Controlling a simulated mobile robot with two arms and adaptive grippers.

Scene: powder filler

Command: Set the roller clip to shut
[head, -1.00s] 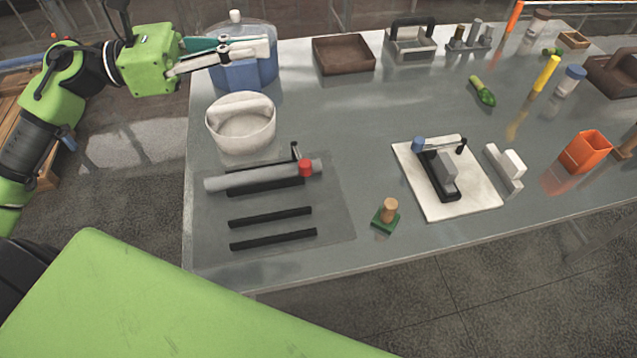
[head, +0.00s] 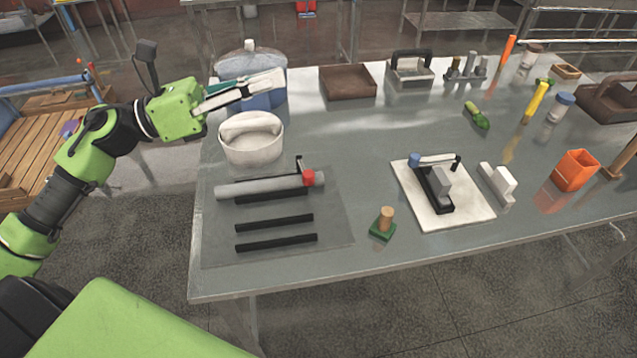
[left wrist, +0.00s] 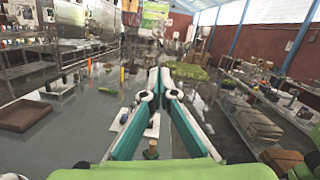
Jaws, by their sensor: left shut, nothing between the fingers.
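My left gripper (head: 279,79) is shut and empty. It is held over the left back part of the table, in front of the blue lidded container (head: 262,100) and above the white round bowl (head: 250,140). In the left wrist view its fingers (left wrist: 160,72) meet at the tips. A black holder with a grey block (head: 440,180) lies on a white board (head: 472,212), with a blue-ended bar (head: 436,158) across its back. A grey roller-like bar (head: 260,186) with a red piece (head: 309,178) lies on a mat. I cannot tell which is the roller clip, or its setting. My right gripper is out of view.
Two black strips (head: 275,223) lie on the mat. A wooden peg on a green base (head: 385,222) stands near the front edge. A white block piece (head: 499,182) lies right of the board. A brown tray (head: 348,83) and an orange cup (head: 575,170) also stand on the table.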

